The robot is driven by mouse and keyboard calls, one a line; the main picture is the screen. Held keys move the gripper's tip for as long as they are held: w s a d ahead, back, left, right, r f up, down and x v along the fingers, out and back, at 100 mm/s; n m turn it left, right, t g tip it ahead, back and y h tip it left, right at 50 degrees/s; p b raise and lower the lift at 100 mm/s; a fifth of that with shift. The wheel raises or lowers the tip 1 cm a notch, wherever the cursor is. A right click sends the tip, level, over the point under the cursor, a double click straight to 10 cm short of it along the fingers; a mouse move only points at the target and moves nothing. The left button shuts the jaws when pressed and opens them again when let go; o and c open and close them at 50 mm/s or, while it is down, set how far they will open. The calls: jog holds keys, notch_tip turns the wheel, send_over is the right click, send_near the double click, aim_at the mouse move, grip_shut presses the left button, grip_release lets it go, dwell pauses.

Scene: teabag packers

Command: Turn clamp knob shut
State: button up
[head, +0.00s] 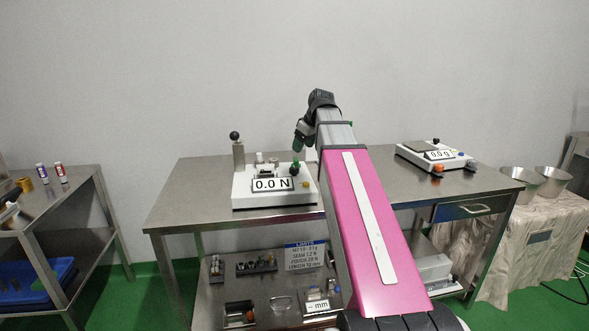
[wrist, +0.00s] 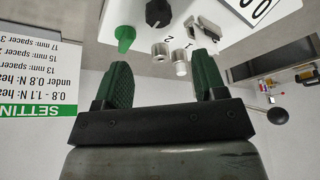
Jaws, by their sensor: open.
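The white tester (head: 240,190) with a "0.0 N" display stands on the steel table. In the wrist view, its top (wrist: 190,12) carries a black knob (wrist: 157,13), a green cone-shaped part (wrist: 124,38), two metal cylinders (wrist: 180,64) and a small metal clamp-like fixture (wrist: 205,29). I cannot tell for certain which part is the clamp knob; the black one looks most knob-like. My gripper (wrist: 163,68) is open and empty, its green fingers apart. No finger visibly touches the knob. In the head view, my gripper (head: 298,142) is above the tester's right part.
A ball-topped lever (head: 235,137) rises at the tester's back left; its black ball shows in the wrist view (wrist: 277,116). A scale (head: 408,155) stands at the table's right. The tabletop (head: 190,190) left of the tester is clear. A lower shelf holds small parts.

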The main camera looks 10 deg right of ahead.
aim_at(295, 168)
jog(key=x, duration=1)
jog(key=shift+w+f, duration=0.15)
jog(key=shift+f, duration=0.2)
jog(key=c, duration=0.9)
